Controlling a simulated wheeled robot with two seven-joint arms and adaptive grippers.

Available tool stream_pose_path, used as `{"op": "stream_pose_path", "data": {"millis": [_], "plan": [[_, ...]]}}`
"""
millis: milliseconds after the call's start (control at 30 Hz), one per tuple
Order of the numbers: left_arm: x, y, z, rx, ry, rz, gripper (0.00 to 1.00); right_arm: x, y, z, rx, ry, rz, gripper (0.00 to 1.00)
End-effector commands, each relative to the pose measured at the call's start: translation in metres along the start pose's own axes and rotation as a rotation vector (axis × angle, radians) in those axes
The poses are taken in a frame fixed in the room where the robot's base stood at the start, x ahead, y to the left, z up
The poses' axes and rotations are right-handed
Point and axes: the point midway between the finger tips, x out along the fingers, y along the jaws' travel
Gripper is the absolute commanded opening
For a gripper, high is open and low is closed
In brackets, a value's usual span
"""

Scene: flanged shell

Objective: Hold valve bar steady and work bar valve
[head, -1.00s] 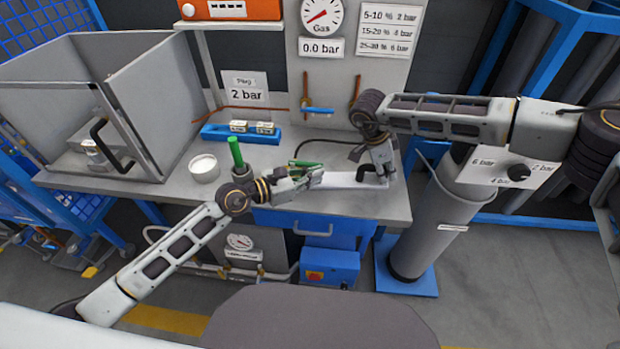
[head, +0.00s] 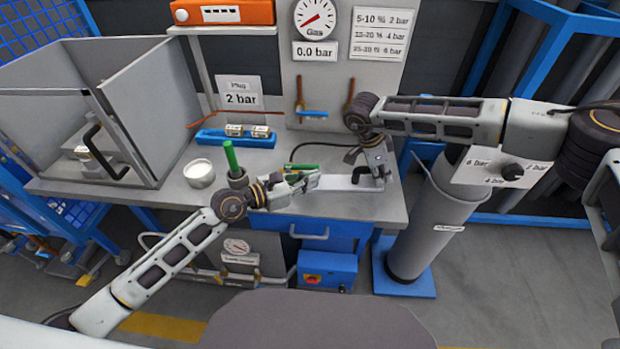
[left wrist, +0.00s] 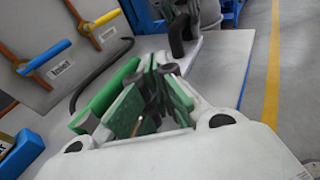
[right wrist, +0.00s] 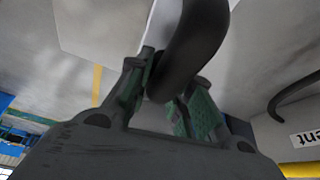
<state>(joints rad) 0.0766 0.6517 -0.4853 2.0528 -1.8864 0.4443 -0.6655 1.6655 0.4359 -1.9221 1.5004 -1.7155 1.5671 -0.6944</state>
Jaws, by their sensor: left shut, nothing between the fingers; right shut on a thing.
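My right gripper (head: 374,178) is shut on a black curved handle (right wrist: 190,45), which passes between its green-padded fingers in the right wrist view. In the head view this is at the right part of the bench, at the end of a pale flat strip (head: 338,183). My left gripper (head: 312,182) is shut and empty over the left end of that strip. A green bar (left wrist: 105,95) lies beside its fingers in the left wrist view. Which part is the valve bar I cannot tell for certain. The gauge panel reads 0.0 bar (head: 315,51).
A blue valve lever (head: 313,114) is on the back panel. A grey box (head: 150,95) fills the far left. A black hose runs behind the grippers.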

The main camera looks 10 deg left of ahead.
Motion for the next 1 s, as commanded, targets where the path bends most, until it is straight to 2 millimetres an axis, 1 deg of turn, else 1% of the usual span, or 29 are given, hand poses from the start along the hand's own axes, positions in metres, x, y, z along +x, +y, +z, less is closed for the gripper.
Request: {"op": "stream_pose_path", "data": {"millis": [500, 1000], "plan": [[-0.025, -0.038, 0.004, -0.002, 0.000, -0.001, 0.00, 0.001, 0.000, 0.000, -0.001, 0.001, 0.000, 0.00], [-0.046, -0.070, 0.008, -0.003, -0.001, -0.001, 0.00, 0.001, 0.000, 0.000, -0.001, 0.001, 0.001, 0.00]]}}
